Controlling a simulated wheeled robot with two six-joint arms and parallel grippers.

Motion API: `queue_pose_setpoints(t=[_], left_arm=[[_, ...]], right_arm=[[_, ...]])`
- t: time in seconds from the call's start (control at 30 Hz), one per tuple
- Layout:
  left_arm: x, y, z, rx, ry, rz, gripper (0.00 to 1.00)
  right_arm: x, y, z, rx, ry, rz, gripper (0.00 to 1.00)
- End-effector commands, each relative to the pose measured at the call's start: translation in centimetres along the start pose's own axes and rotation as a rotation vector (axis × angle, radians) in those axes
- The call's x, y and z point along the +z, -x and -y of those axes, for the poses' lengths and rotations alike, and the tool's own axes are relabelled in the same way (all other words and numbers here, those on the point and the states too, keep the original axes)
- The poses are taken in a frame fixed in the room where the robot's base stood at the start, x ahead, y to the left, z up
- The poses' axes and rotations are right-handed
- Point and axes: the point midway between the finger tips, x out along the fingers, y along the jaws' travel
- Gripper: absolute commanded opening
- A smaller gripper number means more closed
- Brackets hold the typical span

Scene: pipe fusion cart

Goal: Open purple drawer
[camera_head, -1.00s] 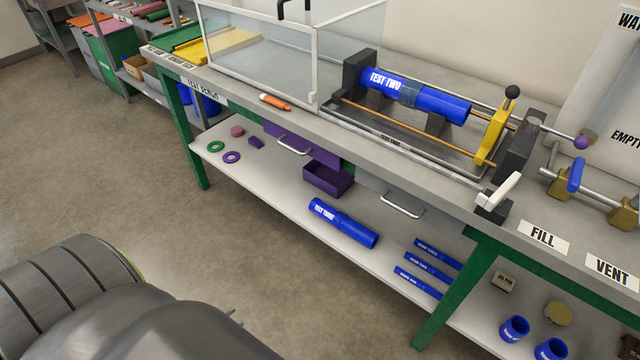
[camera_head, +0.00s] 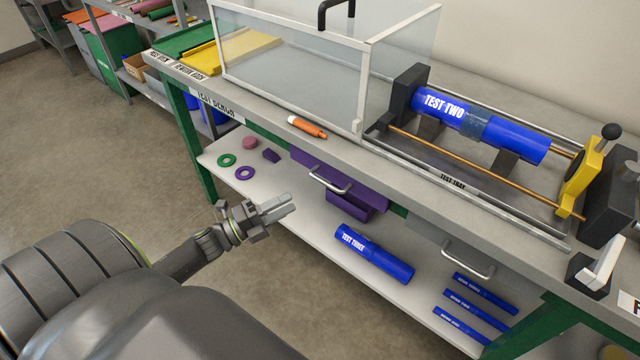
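The purple drawer (camera_head: 373,192) sits under the bench top, with a silver bar handle (camera_head: 329,182) on its front. Its front looks flush under the bench edge, so it appears closed. My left gripper (camera_head: 292,204) is in front of the bench, to the left of and a little below the handle in the picture. It points right, apart from the handle by a visible gap, and nothing shows between its fingers. The fingers lie close together from this angle, so I cannot tell whether it is open. My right gripper is not in view.
A purple open box (camera_head: 350,208) stands on the lower shelf below the drawer, partly hidden. A grey drawer with its own handle (camera_head: 467,260) is to the right. A blue TEST THREE tube (camera_head: 374,255) lies on the shelf. An orange marker (camera_head: 307,127) lies on the bench top.

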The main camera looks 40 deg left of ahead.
Motion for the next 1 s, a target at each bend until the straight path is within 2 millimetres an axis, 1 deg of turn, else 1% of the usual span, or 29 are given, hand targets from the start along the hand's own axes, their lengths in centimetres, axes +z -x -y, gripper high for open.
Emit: queue_pose_setpoints(t=[0.03, 0.2, 0.3, 0.43, 0.6, 0.9, 0.93, 1.0], left_arm=[[0.0, -1.4, 0.3, -0.005, 0.001, 0.002, 0.33], [0.0, -5.1, 0.3, -0.004, 0.003, 0.002, 0.33], [0.0, -6.9, 0.2, -0.002, 0.002, 0.002, 0.33], [0.1, -8.8, 0.1, -0.001, 0.003, 0.003, 0.33], [0.1, -9.9, 0.0, 0.001, 0.003, 0.002, 0.33], [0.1, -10.1, -0.1, 0.002, 0.002, 0.002, 0.33], [0.1, -10.1, -0.1, 0.002, 0.002, 0.002, 0.30], [0.1, -10.1, -0.1, 0.002, 0.002, 0.002, 0.21]], right_arm=[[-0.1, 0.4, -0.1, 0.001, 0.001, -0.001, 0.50], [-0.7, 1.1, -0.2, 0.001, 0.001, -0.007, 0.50], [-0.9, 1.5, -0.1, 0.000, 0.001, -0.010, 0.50], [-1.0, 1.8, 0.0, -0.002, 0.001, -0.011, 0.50], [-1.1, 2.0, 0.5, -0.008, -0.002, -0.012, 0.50], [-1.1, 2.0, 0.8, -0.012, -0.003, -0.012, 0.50], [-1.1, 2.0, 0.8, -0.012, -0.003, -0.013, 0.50], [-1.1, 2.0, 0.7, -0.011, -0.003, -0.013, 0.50]])
